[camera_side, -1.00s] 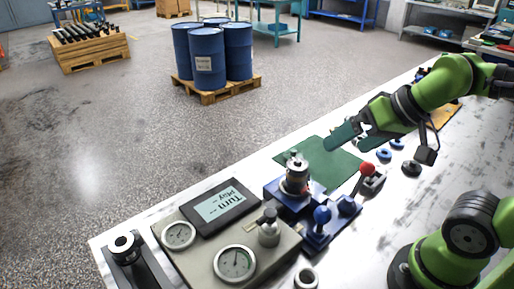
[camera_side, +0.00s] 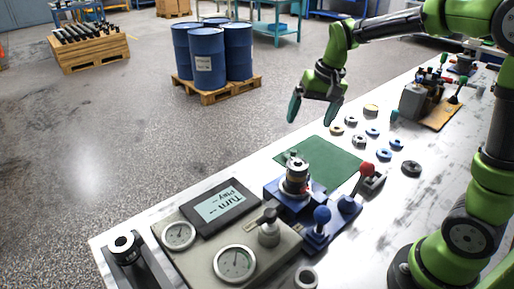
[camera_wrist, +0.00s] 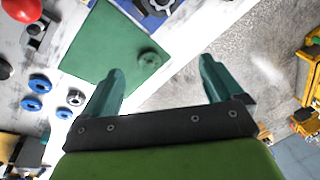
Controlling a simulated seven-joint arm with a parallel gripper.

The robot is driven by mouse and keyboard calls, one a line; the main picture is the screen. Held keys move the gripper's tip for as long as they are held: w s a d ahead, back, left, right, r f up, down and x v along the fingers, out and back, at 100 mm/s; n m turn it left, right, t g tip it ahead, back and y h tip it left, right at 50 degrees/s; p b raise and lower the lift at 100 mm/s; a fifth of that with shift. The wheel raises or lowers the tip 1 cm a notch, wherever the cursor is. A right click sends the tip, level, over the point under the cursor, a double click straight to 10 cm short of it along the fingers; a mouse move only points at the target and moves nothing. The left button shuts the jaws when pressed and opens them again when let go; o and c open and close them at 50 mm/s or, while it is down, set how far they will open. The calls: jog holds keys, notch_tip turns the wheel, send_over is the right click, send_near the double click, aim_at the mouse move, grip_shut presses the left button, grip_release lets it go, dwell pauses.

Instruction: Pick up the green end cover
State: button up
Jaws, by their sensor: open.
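The green end cover (camera_wrist: 149,58) is a small round green piece with a raised centre. It lies on the green mat (camera_wrist: 103,45) near the mat's floor-side corner in the wrist view. The mat also shows in the side view (camera_side: 327,160), where the cover blends with the mat's far-left corner behind the motor and is hard to make out. My gripper (camera_side: 312,110) is open and empty, with teal fingers pointing down, raised above the table's floor-side edge. In the wrist view my gripper (camera_wrist: 162,68) frames the mat's corner, with the cover beyond and between the fingertips.
The motor (camera_side: 296,177) stands on a blue fixture beside the mat. A red-knobbed lever (camera_side: 367,169) and a blue-knobbed lever (camera_side: 322,215) stand near it. Several loose rings (camera_side: 383,154) lie right of the mat. The gauge panel (camera_side: 235,225) is in front.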

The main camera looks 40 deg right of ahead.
jog(key=w+d+f+m+g+h, duration=0.1)
jog(key=w+d+f, duration=0.2)
jog(key=w, duration=0.2)
jog(key=w+d+f+m+g, duration=0.1)
jog(key=w+d+f, duration=0.1)
jog(key=w+d, duration=0.15)
send_over(293, 150)
jog(key=shift+g, duration=0.3)
jog(key=f, duration=0.9)
jog(key=shift+a+f, duration=0.25)
jog(key=shift+f, duration=0.1)
jog(key=shift+s+d+f, duration=0.1)
jog(key=shift+d+f, duration=0.05)
jog(key=shift+f, duration=2.5)
jog(key=shift+r, duration=0.1)
jog(key=c, duration=1.3)
